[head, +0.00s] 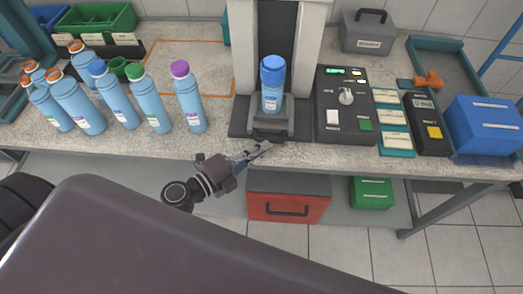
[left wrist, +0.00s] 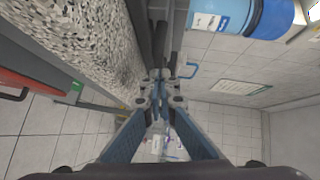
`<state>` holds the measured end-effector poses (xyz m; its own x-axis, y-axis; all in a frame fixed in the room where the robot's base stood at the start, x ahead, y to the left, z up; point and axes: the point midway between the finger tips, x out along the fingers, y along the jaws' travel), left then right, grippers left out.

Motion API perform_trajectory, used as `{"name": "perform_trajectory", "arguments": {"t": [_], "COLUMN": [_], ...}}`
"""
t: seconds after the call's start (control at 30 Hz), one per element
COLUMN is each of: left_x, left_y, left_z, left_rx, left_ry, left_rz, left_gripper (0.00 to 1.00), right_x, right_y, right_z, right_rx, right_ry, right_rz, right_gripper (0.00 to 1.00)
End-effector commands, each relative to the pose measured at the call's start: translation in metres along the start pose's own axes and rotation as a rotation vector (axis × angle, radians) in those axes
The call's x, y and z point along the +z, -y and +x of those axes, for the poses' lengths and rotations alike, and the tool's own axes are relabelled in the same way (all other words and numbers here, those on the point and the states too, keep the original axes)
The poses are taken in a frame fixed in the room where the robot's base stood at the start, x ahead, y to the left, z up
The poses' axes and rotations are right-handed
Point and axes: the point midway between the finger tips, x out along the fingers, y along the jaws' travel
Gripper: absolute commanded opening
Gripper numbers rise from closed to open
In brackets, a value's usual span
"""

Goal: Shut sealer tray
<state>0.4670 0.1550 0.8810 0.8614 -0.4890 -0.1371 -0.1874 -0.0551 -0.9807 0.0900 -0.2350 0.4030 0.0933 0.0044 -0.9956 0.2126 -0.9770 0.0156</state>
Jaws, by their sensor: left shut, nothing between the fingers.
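The sealer (head: 237,60) is a pale frame with a dark middle at the back of the bench. Its dark tray (head: 290,128) sits out in front of the frame, near the bench's front edge. A blue-capped light-blue bottle (head: 271,98) stands upright on the tray; part of a blue bottle also shows in the left wrist view (left wrist: 268,18). My left gripper (head: 264,149) is shut and empty, just in front of the tray's front end. In the left wrist view its fingers (left wrist: 160,82) come together close to a dark bar; contact is unclear. My right gripper is not in view.
A control box (head: 332,98) with knob and buttons stands right of the tray. Several capped bottles (head: 148,100) stand at the left. Below the bench are a red drawer (head: 285,206) and a green box (head: 372,193). Bare bench lies left of the tray.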

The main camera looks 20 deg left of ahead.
Motion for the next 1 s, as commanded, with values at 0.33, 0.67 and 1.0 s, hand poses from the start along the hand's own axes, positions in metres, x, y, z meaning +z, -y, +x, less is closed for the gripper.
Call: {"name": "perform_trajectory", "arguments": {"t": [0.33,0.67,1.0], "left_x": [0.042,0.048,0.049], "left_y": [0.014,0.015,0.017], "left_z": [0.042,0.047,0.046], "left_rx": [-0.001,0.000,0.001], "left_ry": [0.001,0.002,0.001], "left_rz": [0.004,0.002,0.002], "left_gripper": [0.00,0.00,0.00], "right_x": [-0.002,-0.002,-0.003], "right_y": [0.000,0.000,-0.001], "right_z": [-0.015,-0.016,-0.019], "right_rx": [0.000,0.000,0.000], "right_ry": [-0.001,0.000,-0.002], "right_rz": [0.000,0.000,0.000], "right_gripper": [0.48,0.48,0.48]}}
